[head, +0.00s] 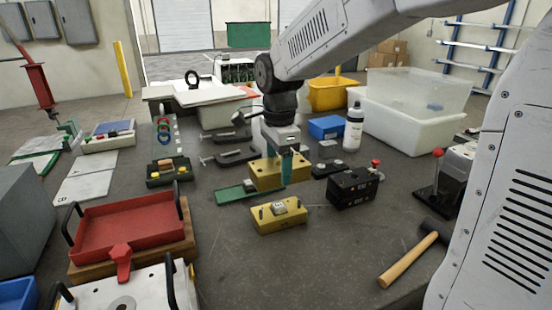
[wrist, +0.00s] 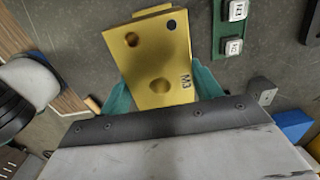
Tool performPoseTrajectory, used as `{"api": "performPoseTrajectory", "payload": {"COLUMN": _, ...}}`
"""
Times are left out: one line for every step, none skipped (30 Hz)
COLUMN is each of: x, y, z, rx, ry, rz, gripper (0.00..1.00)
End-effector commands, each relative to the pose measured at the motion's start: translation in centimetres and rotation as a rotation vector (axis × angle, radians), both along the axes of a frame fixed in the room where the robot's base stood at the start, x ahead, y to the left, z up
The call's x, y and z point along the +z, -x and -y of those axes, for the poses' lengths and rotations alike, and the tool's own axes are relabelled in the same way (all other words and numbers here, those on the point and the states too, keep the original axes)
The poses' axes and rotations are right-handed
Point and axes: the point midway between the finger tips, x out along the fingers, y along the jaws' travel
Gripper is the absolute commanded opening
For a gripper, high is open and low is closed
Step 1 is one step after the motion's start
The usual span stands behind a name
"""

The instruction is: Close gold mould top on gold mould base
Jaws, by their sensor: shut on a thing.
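The gold mould top (head: 265,174) is a yellow block held between the teal fingers of my gripper (head: 287,170). In the wrist view the gold mould top (wrist: 152,62) shows its flat face with round holes and the mark M3, with a teal finger of my gripper (wrist: 160,88) on each side. The gold mould base (head: 280,221) lies on the table in front of the held block, apart from it, with a small pale piece on its upper face. I cannot make out the base in the wrist view. The underside of the held block is hidden.
A green strip (head: 236,194) lies left of the held block. A black block (head: 353,188) stands to the right of the base. A red tray (head: 131,231) is at left and a hammer (head: 412,257) at front right. The table around the base's front is clear.

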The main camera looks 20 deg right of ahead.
Motion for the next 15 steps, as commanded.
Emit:
{"api": "performPoseTrajectory", "payload": {"x": -0.3, "y": 0.0, "z": 0.1, "rx": -0.001, "ry": 0.0, "rz": 0.0, "gripper": 0.13}}
{"api": "performPoseTrajectory", "payload": {"x": -0.6, "y": 0.0, "z": 0.1, "rx": -0.001, "ry": 0.0, "rz": 0.0, "gripper": 0.13}}
{"api": "performPoseTrajectory", "payload": {"x": -1.0, "y": 0.0, "z": 0.1, "rx": -0.001, "ry": 0.0, "rz": 0.0, "gripper": 0.13}}
{"api": "performPoseTrajectory", "payload": {"x": -1.2, "y": 0.0, "z": 0.1, "rx": -0.001, "ry": 0.0, "rz": 0.0, "gripper": 0.13}}
{"api": "performPoseTrajectory", "payload": {"x": -1.5, "y": 0.0, "z": 0.1, "rx": -0.001, "ry": 0.0, "rz": -0.001, "gripper": 0.13}}
{"api": "performPoseTrajectory", "payload": {"x": -1.9, "y": 0.0, "z": 0.1, "rx": -0.001, "ry": 0.0, "rz": -0.001, "gripper": 0.13}}
{"api": "performPoseTrajectory", "payload": {"x": -2.1, "y": 0.0, "z": 0.0, "rx": -0.001, "ry": 0.0, "rz": 0.0, "gripper": 0.13}}
{"api": "performPoseTrajectory", "payload": {"x": -2.4, "y": 0.0, "z": 0.0, "rx": -0.001, "ry": 0.0, "rz": 0.001, "gripper": 0.13}}
{"api": "performPoseTrajectory", "payload": {"x": -2.7, "y": 0.0, "z": 0.0, "rx": 0.0, "ry": 0.0, "rz": 0.001, "gripper": 0.13}}
{"api": "performPoseTrajectory", "payload": {"x": -3.0, "y": 0.0, "z": 0.0, "rx": 0.0, "ry": 0.0, "rz": 0.0, "gripper": 0.13}}
{"api": "performPoseTrajectory", "payload": {"x": -3.2, "y": 0.0, "z": -0.1, "rx": 0.001, "ry": 0.0, "rz": 0.001, "gripper": 0.13}}
{"api": "performPoseTrajectory", "payload": {"x": -3.5, "y": 0.0, "z": -0.1, "rx": 0.001, "ry": 0.0, "rz": 0.001, "gripper": 0.13}}
{"api": "performPoseTrajectory", "payload": {"x": -3.8, "y": 0.0, "z": -0.1, "rx": 0.001, "ry": 0.0, "rz": 0.001, "gripper": 0.13}}
{"api": "performPoseTrajectory", "payload": {"x": -4.0, "y": 0.0, "z": -0.1, "rx": 0.001, "ry": 0.0, "rz": 0.0, "gripper": 0.13}}
{"api": "performPoseTrajectory", "payload": {"x": -4.2, "y": 0.0, "z": -0.1, "rx": 0.001, "ry": 0.0, "rz": 0.0, "gripper": 0.13}}
